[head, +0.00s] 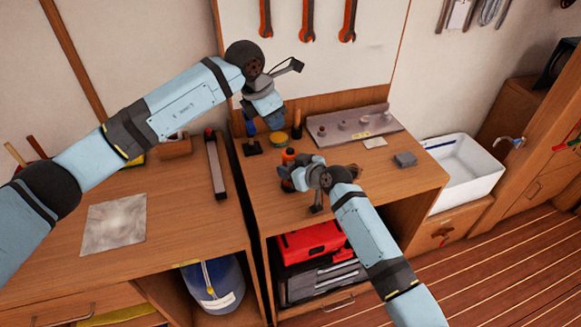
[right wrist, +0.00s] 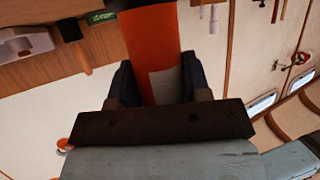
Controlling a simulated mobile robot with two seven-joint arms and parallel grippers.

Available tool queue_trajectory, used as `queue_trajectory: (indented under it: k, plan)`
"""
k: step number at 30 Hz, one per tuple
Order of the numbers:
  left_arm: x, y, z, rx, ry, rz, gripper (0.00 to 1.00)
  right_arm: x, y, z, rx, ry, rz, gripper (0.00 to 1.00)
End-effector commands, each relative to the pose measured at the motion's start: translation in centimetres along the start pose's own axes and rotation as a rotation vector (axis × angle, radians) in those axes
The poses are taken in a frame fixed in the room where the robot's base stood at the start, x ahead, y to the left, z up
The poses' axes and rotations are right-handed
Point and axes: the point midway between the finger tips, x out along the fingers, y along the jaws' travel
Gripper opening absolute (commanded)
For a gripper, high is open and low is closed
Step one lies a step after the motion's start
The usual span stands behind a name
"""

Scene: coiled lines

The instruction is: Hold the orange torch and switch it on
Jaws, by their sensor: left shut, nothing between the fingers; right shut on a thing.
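The orange torch (right wrist: 150,45) is a thick orange cylinder with a pale patch on its side. In the right wrist view it passes between the two dark fingers of my right gripper (right wrist: 158,80), which are shut on it. In the head view my right gripper (head: 288,181) is over the front of the right workbench, and its wrist hides most of the torch. I cannot make out the switch or whether the torch is lit. My left gripper (head: 274,121) points down above the back left of that workbench, shut and empty, apart from the torch.
A white sink (head: 466,172) stands to the right. A red toolbox (head: 311,241) sits on the shelf below. Wrenches (head: 307,20) hang behind.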

Motion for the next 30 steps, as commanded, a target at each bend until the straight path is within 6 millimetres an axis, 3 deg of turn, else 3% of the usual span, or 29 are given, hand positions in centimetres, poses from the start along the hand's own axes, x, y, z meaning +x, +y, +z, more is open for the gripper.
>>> queue_trajectory:
  k: [11,24,30]
  plan:
    - [0.1,-0.1,0.4,0.064,-0.036,-0.005,0.0,0.0,0.0,0.0,0.0,0.0,0.0,0.13]
    - [-0.6,-0.6,3.7,0.679,-0.378,0.101,0.0,0.0,0.0,0.0,0.0,0.0,0.0,0.13]
    - [-0.8,-0.5,4.1,0.794,-0.434,0.152,0.0,0.0,0.0,0.0,0.0,0.0,0.0,0.13]
